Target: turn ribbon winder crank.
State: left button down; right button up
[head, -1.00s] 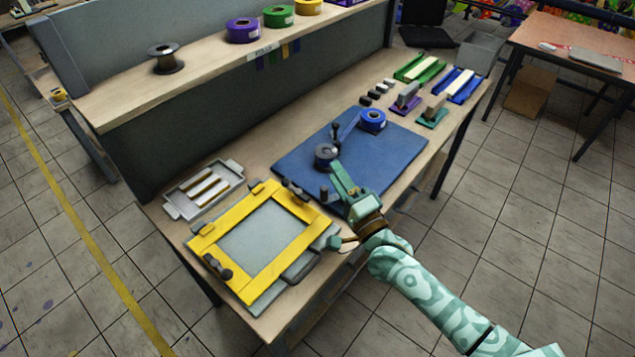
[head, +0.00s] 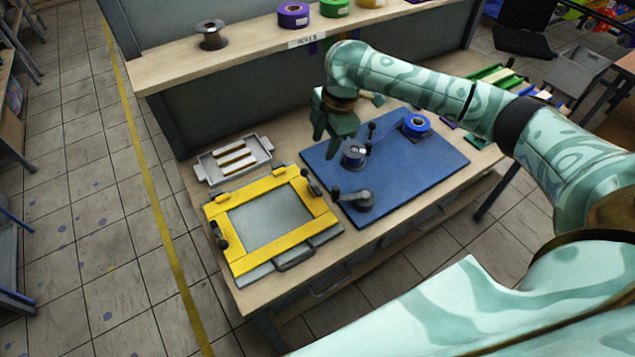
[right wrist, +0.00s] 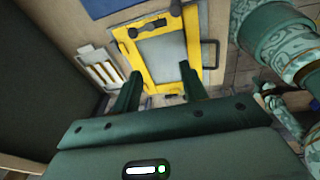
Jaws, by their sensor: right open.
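The ribbon winder stands on a blue board (head: 430,165); its corner also shows in the right wrist view (right wrist: 104,6). The winder has a dark upright spool (head: 354,157) with a blue ribbon strip running to a blue ribbon roll (head: 418,125). The grey crank (head: 356,199) lies at the board's front left, with a small upright knob at its left end. My right gripper (head: 335,132) is open and empty, raised behind and left of the spool, apart from the crank. Its spread fingers also show in the right wrist view (right wrist: 160,92). My left gripper cannot be made out.
A yellow frame (head: 232,255) with dark clamps sits left of the board. A grey tray (head: 203,172) with pale bars lies behind it. A shelf (head: 260,52) with ribbon rolls (head: 293,15) runs along the back. My right arm spans above the table's right part.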

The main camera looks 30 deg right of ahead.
aim_at(336, 187)
jog(key=f+n+b, duration=0.1)
jog(key=f, duration=0.4)
jog(key=s+d+f+n+g+h+b, duration=0.1)
jog(key=f+n+b, duration=0.1)
jog(key=f, duration=0.4)
jog(key=s+d+f+n+h+b, duration=0.1)
jog(key=f+n+b, duration=0.1)
jog(key=f, duration=0.3)
jog(key=shift+d+f, duration=0.2)
jog(key=shift+f, duration=0.2)
pick_arm(q)
jog(key=f, duration=0.5)
jog(key=shift+a, duration=0.3)
pick_arm(e)
grip_shut()
pick_arm(q)
jog(key=shift+r, duration=0.1)
pick_arm(e)
jog(key=shift+r, duration=0.1)
